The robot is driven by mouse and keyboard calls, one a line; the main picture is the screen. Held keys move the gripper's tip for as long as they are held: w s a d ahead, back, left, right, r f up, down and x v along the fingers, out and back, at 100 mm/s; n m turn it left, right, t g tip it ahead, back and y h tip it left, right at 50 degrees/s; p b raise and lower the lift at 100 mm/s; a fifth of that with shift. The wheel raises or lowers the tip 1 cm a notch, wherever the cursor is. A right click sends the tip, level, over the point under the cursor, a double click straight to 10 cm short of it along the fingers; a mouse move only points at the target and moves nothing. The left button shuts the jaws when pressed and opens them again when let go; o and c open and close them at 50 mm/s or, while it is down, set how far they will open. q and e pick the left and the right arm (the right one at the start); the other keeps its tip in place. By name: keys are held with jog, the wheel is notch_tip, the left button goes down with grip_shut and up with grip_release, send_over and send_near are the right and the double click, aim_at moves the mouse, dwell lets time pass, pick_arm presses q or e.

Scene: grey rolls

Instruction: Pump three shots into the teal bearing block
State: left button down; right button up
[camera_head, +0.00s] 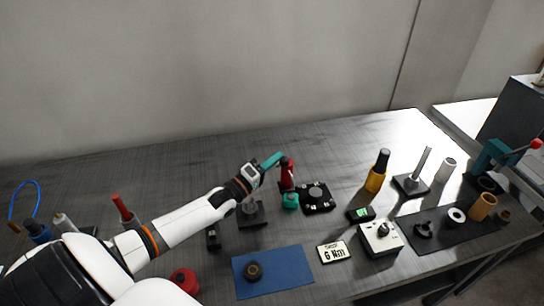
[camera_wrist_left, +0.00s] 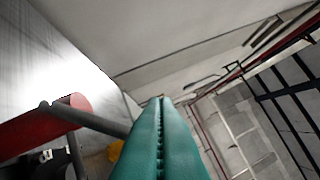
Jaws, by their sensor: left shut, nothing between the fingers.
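The teal bearing block (camera_head: 290,201) sits on the bench just right of the middle in the head view. A red pump (camera_head: 287,176) stands upright right behind it; I cannot tell exactly how the two meet. My left gripper (camera_head: 276,158) is shut and empty, beside the top of the red pump. In the left wrist view the teal fingers (camera_wrist_left: 163,135) are pressed together. There the red pump body (camera_wrist_left: 40,128) and its grey lever (camera_wrist_left: 95,119) lie to the left of the fingers. Whether the fingers touch the lever is unclear. My right gripper is out of view.
A black fixture (camera_head: 317,197) is right of the block. A yellow bottle (camera_head: 376,176), a "6 N·m" sign (camera_head: 334,253), a white box (camera_head: 380,240) and a blue mat (camera_head: 290,270) with a dark ring are nearby. A teal press (camera_head: 490,160) stands far right. The back middle is clear.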

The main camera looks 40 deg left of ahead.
pick_arm(q)
jog(key=shift+s+d+f+m+t+h+b, duration=0.15)
jog(key=shift+s+d+f+m+h+b, duration=0.25)
jog(key=shift+f+m+b, duration=0.2)
jog(key=shift+s+d+f+m+t+h+b, duration=0.15)
jog(key=shift+s+d+f+m+h+b, duration=0.25)
jog(key=shift+m, duration=0.2)
jog(key=shift+d, duration=0.1)
jog(key=shift+f, duration=0.1)
